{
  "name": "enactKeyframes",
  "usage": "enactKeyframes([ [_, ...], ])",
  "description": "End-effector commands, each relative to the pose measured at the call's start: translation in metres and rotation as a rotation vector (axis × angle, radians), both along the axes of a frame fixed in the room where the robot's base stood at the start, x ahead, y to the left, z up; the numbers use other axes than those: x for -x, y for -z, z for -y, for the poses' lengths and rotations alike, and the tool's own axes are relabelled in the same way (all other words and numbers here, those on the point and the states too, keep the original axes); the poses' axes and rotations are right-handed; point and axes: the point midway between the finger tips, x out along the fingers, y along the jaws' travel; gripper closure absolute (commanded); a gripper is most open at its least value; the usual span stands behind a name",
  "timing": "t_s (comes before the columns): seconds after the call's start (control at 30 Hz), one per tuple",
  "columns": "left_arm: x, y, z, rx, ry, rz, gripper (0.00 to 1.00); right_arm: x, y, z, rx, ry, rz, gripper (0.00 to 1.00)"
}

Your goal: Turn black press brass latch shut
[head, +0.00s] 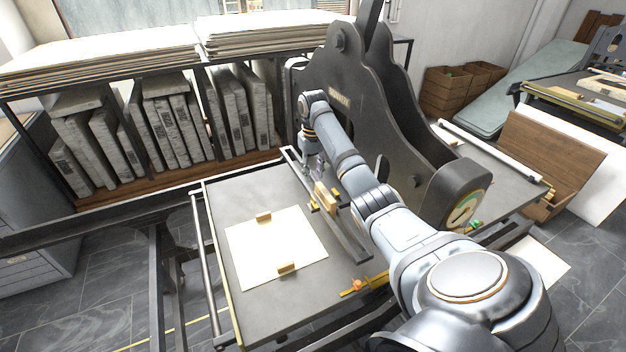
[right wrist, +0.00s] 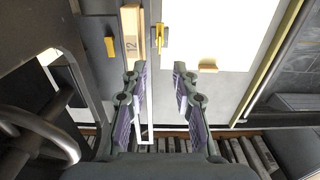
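The black press (head: 375,110) stands right of centre, with its flat grey bed (head: 262,190) reaching left. A small brass latch-like piece (head: 313,206) sits by the thin metal frame on the bed, left of a wooden block (head: 325,197). In the right wrist view this brass piece (right wrist: 161,39) shows beyond my fingertips, beside the sheet. My right gripper (head: 314,162) is over the far part of the bed. My left gripper is out of view.
A white sheet (head: 262,247) with two small wooden blocks lies on the bed. Another brass fitting (head: 365,285) with an orange part is at the bed's near edge. A rack of stone slabs (head: 175,125) stands behind. A dial (head: 465,208) is on the press's right.

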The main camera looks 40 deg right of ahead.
Motion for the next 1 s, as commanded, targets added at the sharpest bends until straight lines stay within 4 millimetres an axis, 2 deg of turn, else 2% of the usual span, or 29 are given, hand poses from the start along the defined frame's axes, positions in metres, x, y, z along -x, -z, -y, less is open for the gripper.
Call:
enactKeyframes([
  [0.1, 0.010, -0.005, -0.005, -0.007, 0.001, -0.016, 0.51, 0.001, 0.021, -0.001, -0.002, -0.001, -0.005, 0.72],
  [0.2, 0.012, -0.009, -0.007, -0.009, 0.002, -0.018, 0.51, 0.001, 0.044, -0.001, -0.001, 0.000, -0.005, 0.72],
  [0.4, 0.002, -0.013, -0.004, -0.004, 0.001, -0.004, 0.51, 0.000, 0.081, -0.001, -0.001, -0.001, -0.002, 0.72],
  [0.5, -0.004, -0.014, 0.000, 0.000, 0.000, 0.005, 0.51, 0.000, 0.092, -0.001, 0.000, -0.001, -0.001, 0.72],
  [0.83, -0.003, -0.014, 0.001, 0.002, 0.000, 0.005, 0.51, 0.000, 0.098, 0.000, 0.002, -0.001, 0.000, 0.72],
  [1.0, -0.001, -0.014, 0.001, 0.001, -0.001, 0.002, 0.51, 0.000, 0.098, 0.000, 0.002, -0.001, 0.000, 0.93],
])
